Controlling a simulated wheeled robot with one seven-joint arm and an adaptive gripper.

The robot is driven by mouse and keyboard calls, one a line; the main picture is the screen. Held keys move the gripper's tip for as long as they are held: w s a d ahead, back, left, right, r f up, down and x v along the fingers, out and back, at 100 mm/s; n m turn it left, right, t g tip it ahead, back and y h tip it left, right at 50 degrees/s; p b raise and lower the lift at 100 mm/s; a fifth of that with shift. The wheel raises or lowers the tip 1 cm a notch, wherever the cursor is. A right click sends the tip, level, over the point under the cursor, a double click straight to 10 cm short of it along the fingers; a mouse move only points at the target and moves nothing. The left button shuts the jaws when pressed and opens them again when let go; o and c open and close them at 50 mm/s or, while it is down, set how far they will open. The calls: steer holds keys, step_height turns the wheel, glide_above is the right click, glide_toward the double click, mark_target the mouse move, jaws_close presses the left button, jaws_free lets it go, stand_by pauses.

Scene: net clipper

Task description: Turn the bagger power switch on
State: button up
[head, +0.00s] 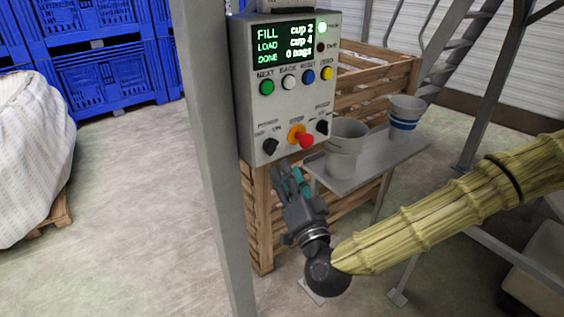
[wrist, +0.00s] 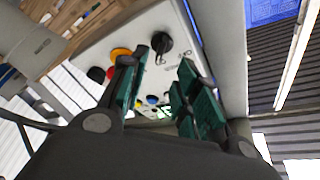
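The bagger's control box (head: 285,85) is grey, on a post, with a lit display. Its black power switch knob (head: 270,147) is at the lower left of the front; small labels above it are hard to read, and I cannot tell its setting. In the wrist view the power switch (wrist: 161,43) lies ahead, near the left fingertip and towards the gap. My gripper (head: 285,178) is below the box, fingers pointing up towards the knob. In the wrist view my gripper (wrist: 163,62) is open, with nothing between its fingers; it appears apart from the knob.
A red button on a yellow base (head: 303,139) and another black knob (head: 322,127) sit right of the power switch. Coloured buttons (head: 290,82) are above. Cups (head: 344,148) stand on a metal shelf (head: 340,183) at right. A grey post (head: 208,130) rises at left.

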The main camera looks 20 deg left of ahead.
steer(key=shift+v, duration=2.3)
steer(key=shift+f, duration=0.1)
